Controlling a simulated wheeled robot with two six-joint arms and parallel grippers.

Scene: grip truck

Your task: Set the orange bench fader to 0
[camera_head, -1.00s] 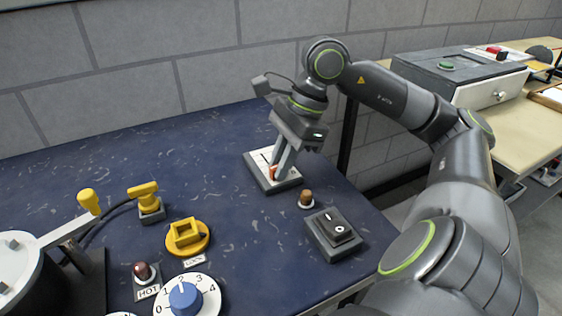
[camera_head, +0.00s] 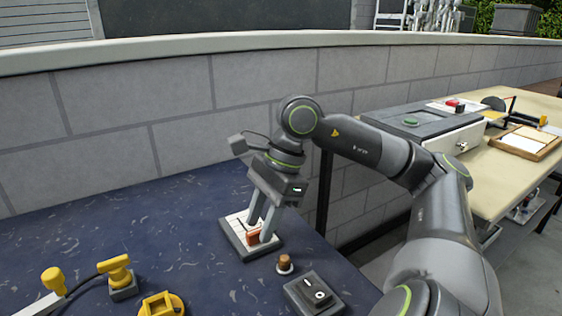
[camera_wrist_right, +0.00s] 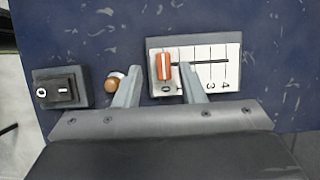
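The orange bench fader is a white scale plate (camera_wrist_right: 215,86) with a dark slot. Its orange knob (camera_wrist_right: 164,67) sits at the slot's left end in the right wrist view, over the line marked 0. In the head view, the knob (camera_head: 253,236) shows below the fingers on the plate (camera_head: 231,222). My right gripper (camera_wrist_right: 158,75) is open, with one finger to each side of the knob. The knob is closer to the right-hand finger in the wrist view; contact cannot be told. The right gripper also shows in the head view (camera_head: 262,220). My left gripper is not in view.
A brown-topped button (camera_head: 285,262) and a black rocker switch (camera_head: 310,294) stand close by on the blue bench (camera_head: 150,225). Yellow fittings (camera_head: 118,275) are at the left. A grey block wall (camera_head: 180,110) runs behind, and a cream table (camera_head: 490,170) is at right.

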